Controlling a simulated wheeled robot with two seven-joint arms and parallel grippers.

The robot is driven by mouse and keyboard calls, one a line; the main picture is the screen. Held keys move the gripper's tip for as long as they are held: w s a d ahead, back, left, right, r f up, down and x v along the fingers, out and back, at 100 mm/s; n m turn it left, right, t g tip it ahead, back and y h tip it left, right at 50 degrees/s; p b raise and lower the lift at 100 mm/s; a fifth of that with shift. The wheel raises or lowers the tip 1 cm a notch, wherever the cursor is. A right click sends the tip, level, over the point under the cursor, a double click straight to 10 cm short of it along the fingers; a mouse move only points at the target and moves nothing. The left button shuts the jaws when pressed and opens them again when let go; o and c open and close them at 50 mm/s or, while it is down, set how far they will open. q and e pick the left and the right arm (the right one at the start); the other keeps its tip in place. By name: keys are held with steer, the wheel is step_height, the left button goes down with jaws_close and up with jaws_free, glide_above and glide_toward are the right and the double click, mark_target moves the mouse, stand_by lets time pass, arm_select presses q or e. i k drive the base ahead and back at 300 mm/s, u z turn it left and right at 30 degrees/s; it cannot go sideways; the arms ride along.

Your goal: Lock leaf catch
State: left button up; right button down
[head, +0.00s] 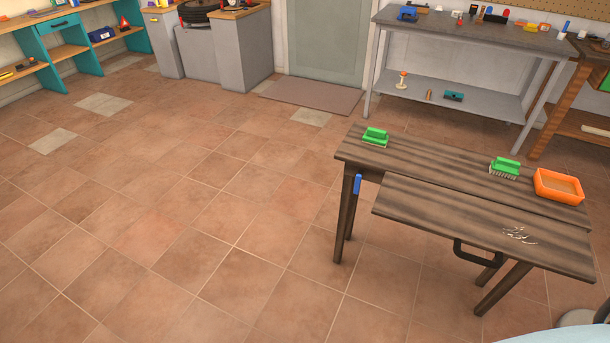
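A dark wooden table (437,158) stands at the right of the head view. Its leaf (450,214) is raised along the front side and looks roughly level with the top. A black handle (478,254) hangs under the leaf's front edge. A small blue lever (357,184), which looks like the leaf catch, points down under the table's left front corner, beside a leg. The rest of its mechanism is hidden or too small to tell. Neither of my grippers is in view.
Two green brushes (375,137) (505,168) and an orange tray (559,185) are on the table top. Pale scraps (519,235) lie on the leaf. A grey workbench (465,32) with tools stands behind. The tiled floor (190,210) left of the table is clear.

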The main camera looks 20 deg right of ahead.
mark_target(358, 177)
steer(key=i, duration=0.85)
steer(key=z, duration=1.05)
steer(key=i, duration=0.55)
steer(key=z, duration=0.6)
